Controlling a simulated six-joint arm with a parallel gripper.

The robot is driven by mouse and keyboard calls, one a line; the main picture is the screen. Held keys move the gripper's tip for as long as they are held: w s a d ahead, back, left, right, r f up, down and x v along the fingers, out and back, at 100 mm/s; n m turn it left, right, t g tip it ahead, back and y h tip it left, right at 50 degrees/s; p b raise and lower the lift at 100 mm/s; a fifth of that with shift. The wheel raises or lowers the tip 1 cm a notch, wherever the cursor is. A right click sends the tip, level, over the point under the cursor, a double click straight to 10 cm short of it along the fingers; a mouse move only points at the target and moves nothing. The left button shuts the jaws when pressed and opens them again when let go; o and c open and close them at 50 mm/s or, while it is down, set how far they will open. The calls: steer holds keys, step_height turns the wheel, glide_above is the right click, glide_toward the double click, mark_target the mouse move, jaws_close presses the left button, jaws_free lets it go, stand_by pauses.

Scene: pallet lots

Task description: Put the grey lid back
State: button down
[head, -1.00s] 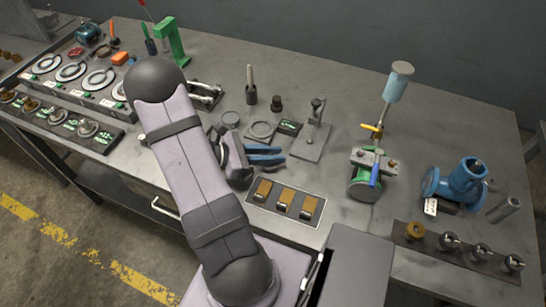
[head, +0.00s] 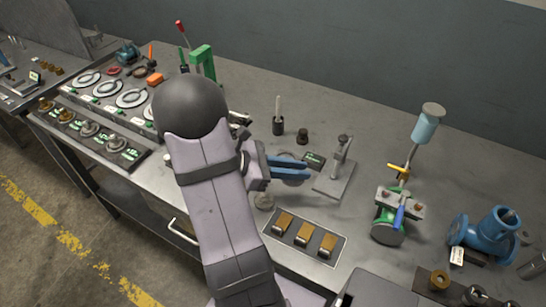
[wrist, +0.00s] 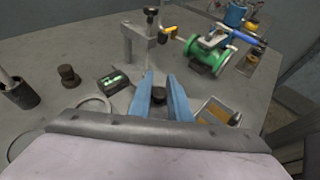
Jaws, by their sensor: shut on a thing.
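My gripper (head: 306,168), with blue fingers, is shut on the dark knob of the grey lid (head: 292,183). The lid is a round disc just under the fingers, partly hidden by them. In the wrist view the knob (wrist: 158,95) shows between the two fingertips (wrist: 160,80); the disc is mostly hidden. I cannot tell whether the lid touches the table. A pale ring (wrist: 95,105) lies on the table left of the fingers in the wrist view. Another round grey piece (head: 264,201) lies near the front edge, beside my wrist.
A metal stand (head: 337,172) is close right of the fingers. A small green-lit box (wrist: 113,81) and a dark knob-shaped piece (head: 302,136) stand behind. A tray of brass blocks (head: 304,240) lies in front. A green valve (head: 390,226) and blue pump (head: 487,236) stand right.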

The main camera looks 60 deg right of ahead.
steer(key=shift+w+d+f+b, duration=0.15)
steer(key=shift+f+b, duration=0.5)
steer(key=shift+b, duration=0.1)
steer(key=shift+w+d+f+b, duration=0.15)
steer(key=shift+w+d+b, duration=0.1)
steer(key=shift+b, duration=0.2)
steer(key=w+d+r+n+t+h+b, duration=0.1)
steer(key=w+d+r+n+t+h, duration=0.3)
steer(key=w, duration=0.5)
steer(key=w+d+r+n+t+h+b, duration=0.1)
steer(key=w+d+n+t, duration=0.45)
steer(key=w, duration=0.35)
steer(key=shift+w+d+f, duration=0.1)
steer(key=shift+d+f, duration=0.05)
steer(key=shift+f, duration=2.3)
steer(key=shift+d+f, duration=0.1)
steer(key=shift+f, duration=2.35)
steer(key=shift+f, duration=0.15)
steer(key=c, duration=1.6)
jaws_free()
steer(key=shift+c, duration=0.2)
